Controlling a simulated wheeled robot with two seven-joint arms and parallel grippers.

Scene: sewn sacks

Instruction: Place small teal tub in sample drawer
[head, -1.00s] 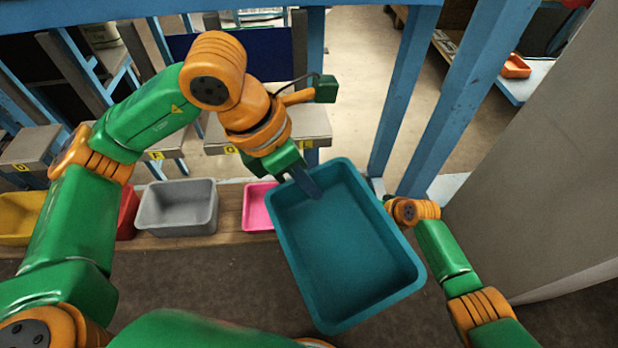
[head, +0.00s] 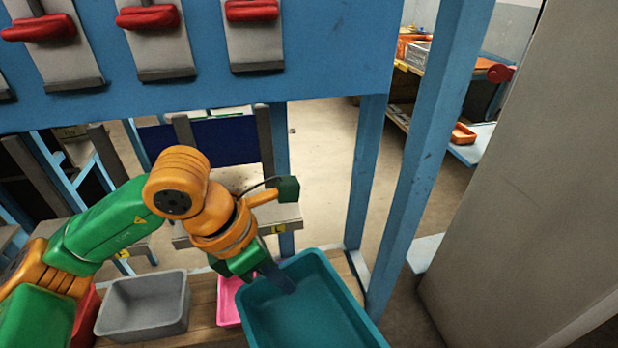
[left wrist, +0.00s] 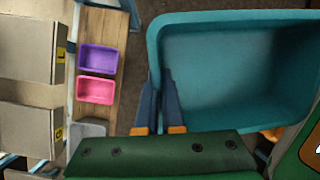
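The teal tub (head: 310,305) hangs in front of me at the bottom middle of the head view, its lower part cut off. It fills the upper right of the left wrist view (left wrist: 235,70) and looks empty. In the left wrist view the two fingers (left wrist: 160,100) stand on either side of the tub wall. My right gripper is out of view. I cannot tell which thing is the sample drawer.
A grey bin (head: 145,305) and a pink bin (head: 229,300) sit on a wooden shelf; a purple bin (left wrist: 98,58) shows in the left wrist view. A blue frame (head: 425,140) with red handles (head: 148,17) stands ahead. A grey panel (head: 520,170) is at right.

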